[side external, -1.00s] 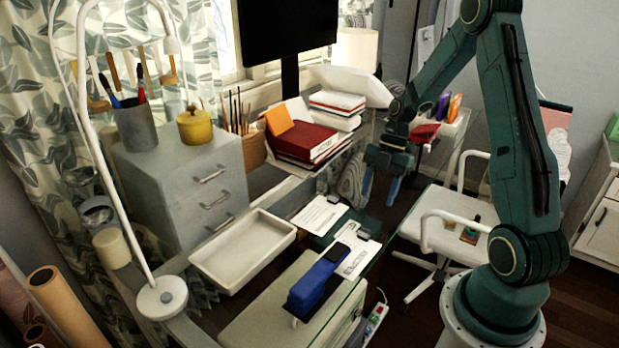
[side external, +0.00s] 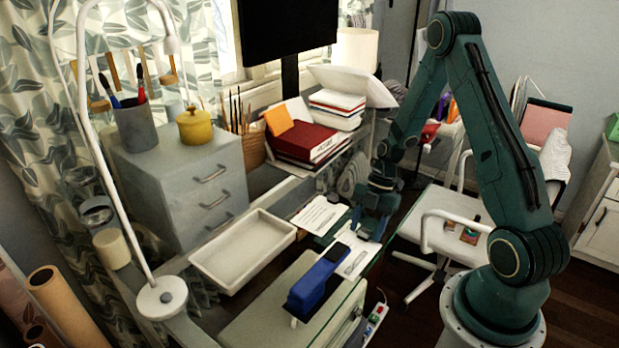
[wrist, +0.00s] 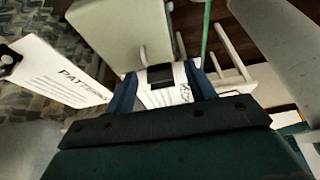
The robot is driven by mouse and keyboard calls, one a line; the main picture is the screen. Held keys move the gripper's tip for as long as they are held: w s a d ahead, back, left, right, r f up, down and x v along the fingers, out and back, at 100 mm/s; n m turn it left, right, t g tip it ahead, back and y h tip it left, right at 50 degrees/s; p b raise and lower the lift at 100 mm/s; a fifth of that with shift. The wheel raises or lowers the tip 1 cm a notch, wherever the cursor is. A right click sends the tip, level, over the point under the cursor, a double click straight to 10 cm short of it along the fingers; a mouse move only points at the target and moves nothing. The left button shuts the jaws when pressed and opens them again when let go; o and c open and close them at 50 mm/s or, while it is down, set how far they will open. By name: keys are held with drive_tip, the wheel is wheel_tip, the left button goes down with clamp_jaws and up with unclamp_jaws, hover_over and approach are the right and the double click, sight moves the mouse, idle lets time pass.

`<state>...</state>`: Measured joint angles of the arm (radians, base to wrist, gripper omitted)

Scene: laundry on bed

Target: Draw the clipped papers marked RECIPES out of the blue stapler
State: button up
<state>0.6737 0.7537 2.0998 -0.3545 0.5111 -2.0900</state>
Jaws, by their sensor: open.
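The blue stapler (side external: 316,284) lies on the pale cabinet top at the near middle in the side view. White papers (side external: 356,259) stick out at its far right end. Their print is too small to read in the side view. My gripper (side external: 368,229) is open and empty, pointing down just above and beyond the papers. In the wrist view, white papers (wrist: 158,97) with a black clip (wrist: 160,74) show between my two blue fingers (wrist: 160,86), apart from them. Only part of their lettering shows, apparently starting with R. I cannot make out the stapler in the wrist view.
Another sheet stack (wrist: 58,72), marked PATTERNS, is at the left in the wrist view. It seems to match the printed sheets (side external: 319,215) beyond the stapler. An empty white tray (side external: 243,248) lies left of the stapler. A white chair (side external: 455,215) stands right.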

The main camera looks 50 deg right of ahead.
sight(377, 223)
drive_tip(key=c, duration=1.1)
drive_tip(key=shift+o, duration=0.2)
drive_tip(key=shift+d, duration=0.15)
drive_tip(key=shift+d, duration=3.6)
drive_tip(key=shift+r, duration=0.15)
wheel_tip(377, 223, up, 8)
